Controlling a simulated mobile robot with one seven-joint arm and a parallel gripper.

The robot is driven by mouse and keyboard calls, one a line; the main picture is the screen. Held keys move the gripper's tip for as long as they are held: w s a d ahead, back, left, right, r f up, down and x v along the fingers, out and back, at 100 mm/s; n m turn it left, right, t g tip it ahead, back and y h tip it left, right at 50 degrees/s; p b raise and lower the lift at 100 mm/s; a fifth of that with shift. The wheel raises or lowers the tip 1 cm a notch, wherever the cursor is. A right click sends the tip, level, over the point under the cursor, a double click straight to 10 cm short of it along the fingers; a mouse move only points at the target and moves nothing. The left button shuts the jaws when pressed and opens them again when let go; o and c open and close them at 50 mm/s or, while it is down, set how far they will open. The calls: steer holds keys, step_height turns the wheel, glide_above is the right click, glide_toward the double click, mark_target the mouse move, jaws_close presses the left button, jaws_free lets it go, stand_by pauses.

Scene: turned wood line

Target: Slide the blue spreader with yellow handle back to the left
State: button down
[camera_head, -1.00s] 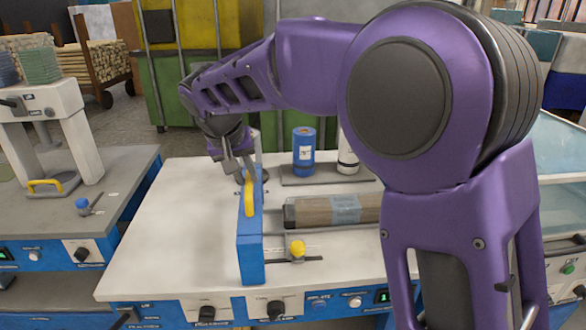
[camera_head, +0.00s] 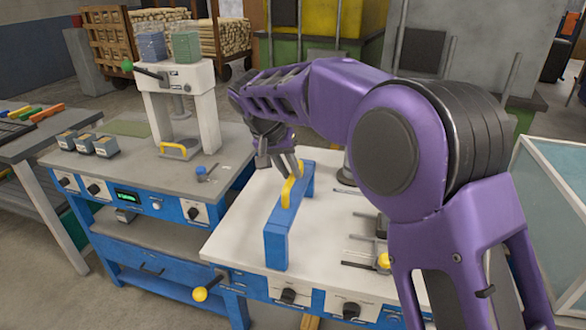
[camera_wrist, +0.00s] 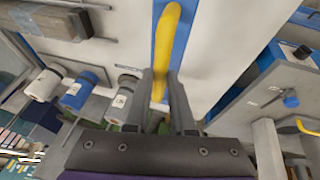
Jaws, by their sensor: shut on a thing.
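The blue spreader (camera_head: 275,240) is a long upright bar on the white-topped bench (camera_head: 232,228), running from its front edge toward the back. Its yellow handle (camera_head: 291,190) arches from its top. My gripper (camera_head: 284,172) is at the far end of the handle, reaching down from above. In the wrist view the fingers (camera_wrist: 168,95) are closed around the yellow handle (camera_wrist: 167,40), with the blue bar behind it. Part of the far end of the spreader is hidden by my gripper and arm.
Left of the spreader the bench top is bare. A grey bench (camera_head: 130,175) with a white press (camera_head: 190,100) stands further left, across a gap. A yellow-knobbed lever (camera_head: 200,294) sticks out at the front. Bottles (camera_wrist: 84,90) stand near the gripper in the wrist view.

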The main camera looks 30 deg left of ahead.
steer(key=shift+a+r, duration=0.1)
steer(key=shift+a, duration=0.15)
steer(key=c, duration=0.8)
jaws_free()
steer(key=shift+a, duration=0.1)
steer(key=shift+c, duration=0.2)
steer(key=shift+o, duration=0.4)
steer(key=p+v, duration=0.2)
steer(key=v, duration=1.5)
steer(key=shift+s+r, duration=0.15)
